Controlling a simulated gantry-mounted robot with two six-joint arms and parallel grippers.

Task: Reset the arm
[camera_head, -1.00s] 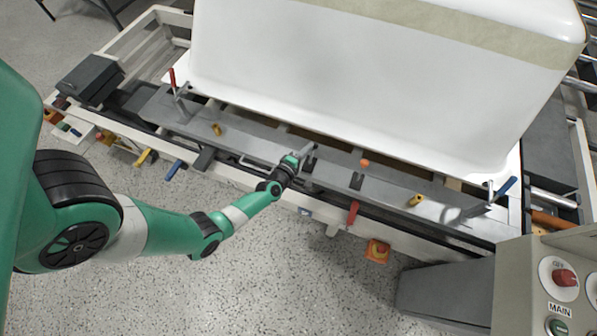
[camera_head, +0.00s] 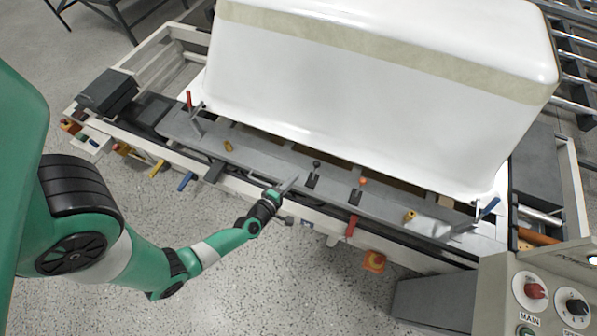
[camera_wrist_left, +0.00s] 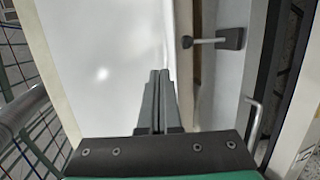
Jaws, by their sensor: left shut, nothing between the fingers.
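My left gripper (camera_head: 289,184) reaches in from the left over the grey panel (camera_head: 262,160) at the front of the machine. It is shut and empty, its two fingers together; the closed fingers also show in the wrist view (camera_wrist_left: 160,77). A black-knobbed lever (camera_head: 316,166) stands on the panel just right of the fingertips, apart from them in the picture. In the wrist view a knobbed lever (camera_wrist_left: 230,39) lies to the right of the fingers. An orange-knobbed lever (camera_head: 362,182) stands further right. My right gripper is not in view.
A large white tub shell (camera_head: 370,85) stands behind the panel. Red (camera_head: 351,226) and blue (camera_head: 186,181) handles jut from the front edge. A red emergency button (camera_head: 375,261) sits below it. A control box (camera_head: 540,300) is at the lower right. The floor in front is clear.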

